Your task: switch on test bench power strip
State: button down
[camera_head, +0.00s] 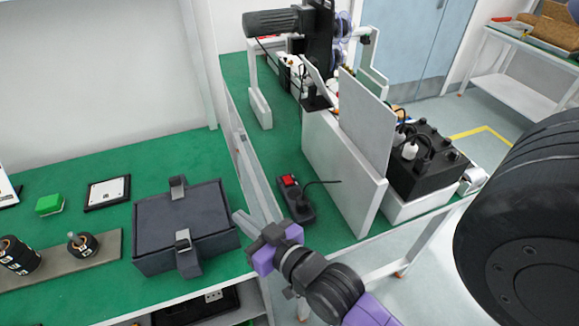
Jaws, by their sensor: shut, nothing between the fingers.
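The power strip (299,204) is a small black block lying on the green bench top, with a black cord coming out of its right side. A red switch (289,181) sits at its far end. My gripper (240,218) is shut and empty, left of and nearer than the strip, close to the bench's metal frame. It looks apart from the strip, though the height gap is hard to judge. The switch is not hidden, but whether it is on or off cannot be told.
A dark case with latches (186,225) lies on the bench at left. A white upright panel (366,125) and a black box (428,160) stand right of the strip. A metal rail (258,180) runs between the benches. A dark round part fills the right edge.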

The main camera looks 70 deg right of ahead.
jog(key=w+d+r+m+g+h+p, duration=0.15)
jog(key=w+d, duration=0.25)
jog(key=d, duration=0.4)
jog(key=r+m+g+y+p, duration=0.2)
jog(key=g+y+p, duration=0.4)
jog(key=g, duration=0.5)
send_over(289, 181)
jog(key=s+a, duration=0.2)
jog(key=shift+w+f+b, duration=0.15)
jog(key=shift+b, duration=0.15)
jog(key=shift+f, duration=0.15)
jog(key=x, duration=0.4)
jog(key=b+x, duration=0.1)
jog(key=x, duration=0.3)
jog(key=s+a+b+x, duration=0.1)
jog(key=x, duration=0.4)
jog(key=shift+f, duration=0.45)
